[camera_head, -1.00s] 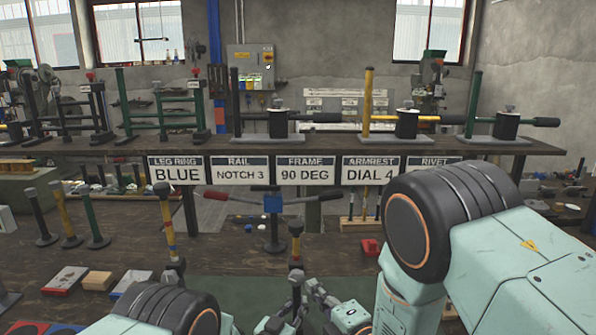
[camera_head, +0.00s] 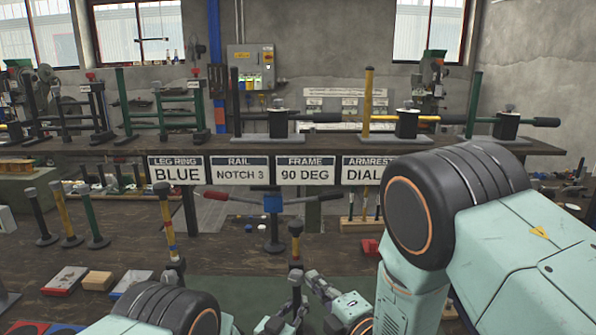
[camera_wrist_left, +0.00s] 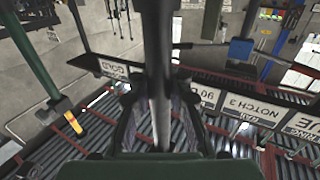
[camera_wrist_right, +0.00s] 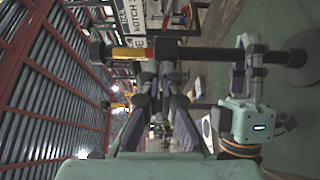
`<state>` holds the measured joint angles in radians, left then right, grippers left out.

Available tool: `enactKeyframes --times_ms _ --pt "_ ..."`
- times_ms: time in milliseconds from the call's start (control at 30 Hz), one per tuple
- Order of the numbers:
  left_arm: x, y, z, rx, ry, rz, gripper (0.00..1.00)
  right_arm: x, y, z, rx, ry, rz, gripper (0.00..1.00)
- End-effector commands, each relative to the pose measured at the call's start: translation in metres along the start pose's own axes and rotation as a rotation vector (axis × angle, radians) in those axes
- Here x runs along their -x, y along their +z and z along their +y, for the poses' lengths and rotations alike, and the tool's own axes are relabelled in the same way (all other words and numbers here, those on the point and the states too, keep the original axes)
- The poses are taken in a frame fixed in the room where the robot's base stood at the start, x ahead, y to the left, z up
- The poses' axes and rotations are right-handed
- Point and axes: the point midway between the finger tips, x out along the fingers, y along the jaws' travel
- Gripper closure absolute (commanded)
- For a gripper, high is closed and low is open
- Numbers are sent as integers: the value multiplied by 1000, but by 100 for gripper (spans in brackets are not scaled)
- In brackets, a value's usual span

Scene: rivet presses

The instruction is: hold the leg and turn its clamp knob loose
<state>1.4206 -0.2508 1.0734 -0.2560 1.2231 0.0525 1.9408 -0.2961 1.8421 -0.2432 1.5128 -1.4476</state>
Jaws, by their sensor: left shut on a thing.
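The leg (camera_head: 295,249) stands upright in the lower middle of the head view, dark with a yellow and red band near its top. My left gripper (camera_head: 287,316) is shut on its shaft low down. In the left wrist view the shaft (camera_wrist_left: 157,60) runs between its fingers (camera_wrist_left: 160,105). In the right wrist view the leg (camera_wrist_right: 205,55) lies across the picture. My right gripper (camera_wrist_right: 160,80) has its fingertips close together beside the leg, around the clamp knob's place. The knob is mostly hidden, and whether the fingers touch it is unclear. The right gripper (camera_head: 315,282) also shows beside the leg in the head view.
Another banded leg (camera_head: 168,232) stands to the left, and several plain legs (camera_head: 63,215) stand farther left. A raised shelf (camera_head: 110,149) with signs crosses the back.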

Motion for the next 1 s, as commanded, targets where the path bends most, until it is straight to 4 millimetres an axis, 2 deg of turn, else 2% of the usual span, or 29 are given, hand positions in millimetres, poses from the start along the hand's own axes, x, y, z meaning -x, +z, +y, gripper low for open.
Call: enactKeyframes --times_ms 467,767,1000 --pt "0 2 4 -2 7 -5 100 -2 -2 5 2 8 6 100" --pt "0 2 4 0 6 -5 100 2 5 7 2 7 3 100" --pt "0 2 3 1 5 -4 100 17 -3 5 0 1 5 100"
